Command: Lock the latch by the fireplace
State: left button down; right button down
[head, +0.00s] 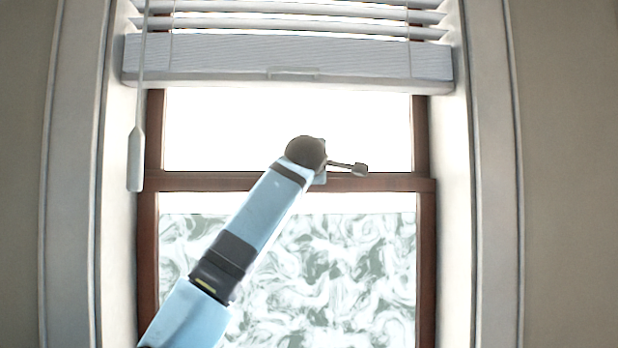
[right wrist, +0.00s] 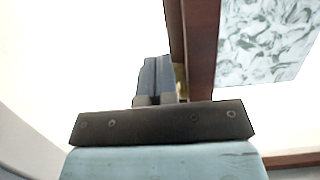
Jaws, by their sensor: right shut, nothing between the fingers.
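The right gripper (head: 361,169) is at the window's brown middle rail (head: 395,183), its fingers pointing right along the rail in the head view. In the right wrist view the fingers (right wrist: 158,74) are together and empty, beside the brown rail (right wrist: 202,45). A small yellowish metal piece (right wrist: 181,84) shows between the fingers and the rail. It may be part of the latch, but most of it is hidden and its position cannot be told. Whether the fingers touch it cannot be told. The left gripper is out of view.
A white blind (head: 290,58) hangs above the bright upper pane, with a wand (head: 135,160) at the left. The lower pane (head: 330,260) is patterned. White trim (head: 490,180) frames both sides. The rail to the right of the fingers is clear.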

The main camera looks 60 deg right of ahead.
pick_arm(q)
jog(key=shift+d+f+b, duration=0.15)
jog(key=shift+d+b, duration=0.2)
jog(key=shift+b, duration=0.65)
pick_arm(e)
jog(key=shift+w+d, duration=0.1)
jog(key=shift+d, duration=1.1)
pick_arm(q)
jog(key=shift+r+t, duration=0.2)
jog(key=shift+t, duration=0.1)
pick_arm(e)
jog(key=shift+r, duration=0.15)
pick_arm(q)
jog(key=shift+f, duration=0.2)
